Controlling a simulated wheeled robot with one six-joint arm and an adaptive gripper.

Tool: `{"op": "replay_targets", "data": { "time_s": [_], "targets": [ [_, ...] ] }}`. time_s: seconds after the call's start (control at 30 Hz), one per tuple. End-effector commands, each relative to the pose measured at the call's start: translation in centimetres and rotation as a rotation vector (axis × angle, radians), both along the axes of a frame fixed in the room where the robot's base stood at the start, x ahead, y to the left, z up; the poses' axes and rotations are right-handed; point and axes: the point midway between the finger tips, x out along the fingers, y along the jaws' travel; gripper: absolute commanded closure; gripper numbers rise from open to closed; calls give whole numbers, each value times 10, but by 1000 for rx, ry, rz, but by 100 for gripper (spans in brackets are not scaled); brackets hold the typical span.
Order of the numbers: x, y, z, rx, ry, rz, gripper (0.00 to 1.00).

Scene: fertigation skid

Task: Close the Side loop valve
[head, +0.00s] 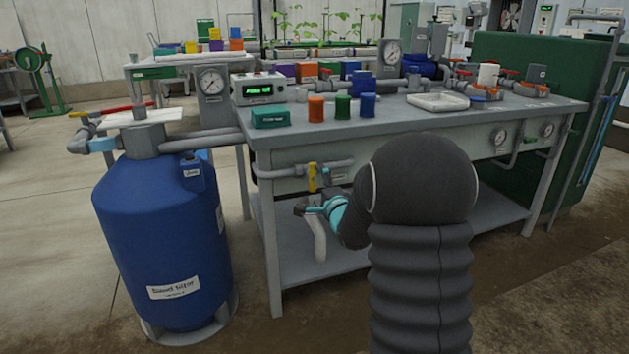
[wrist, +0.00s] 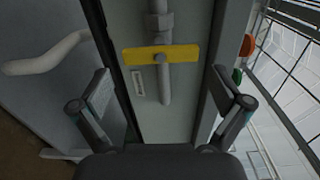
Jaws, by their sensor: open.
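A valve with a yellow lever handle (head: 312,178) sits on a grey pipe at the bench's left front, under the tabletop. In the wrist view its yellow handle (wrist: 185,53) lies crosswise to the pipe, with a bolt at its middle. I take it for the Side loop valve; the small label beside it is too small to read. My gripper (head: 314,208) is just below and in front of the handle. In the wrist view my gripper (wrist: 161,88) is open, its fingers spread on either side of the pipe, apart from the handle and holding nothing.
A blue sand filter tank (head: 165,240) stands left of the bench. The grey bench (head: 420,130) carries a green box (head: 270,116), colored containers, a white tray (head: 438,101) and gauges. A white curved pipe (wrist: 48,55) shows at left in the wrist view.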

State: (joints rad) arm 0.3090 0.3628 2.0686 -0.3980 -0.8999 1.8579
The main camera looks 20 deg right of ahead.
Motion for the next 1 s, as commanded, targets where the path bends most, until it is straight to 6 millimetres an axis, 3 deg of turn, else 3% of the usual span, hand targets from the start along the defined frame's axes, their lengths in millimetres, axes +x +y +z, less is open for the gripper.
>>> {"op": "replay_targets", "data": {
  "time_s": [0.2, 0.4, 1.0],
  "targets": [
    [-42, -1, 1, 0, -1, -1, 0],
    [-64, -1, 0, 0, 0, -1, 0],
    [-69, 0, 0, 0, 0, 0, 0]
  ]
}}
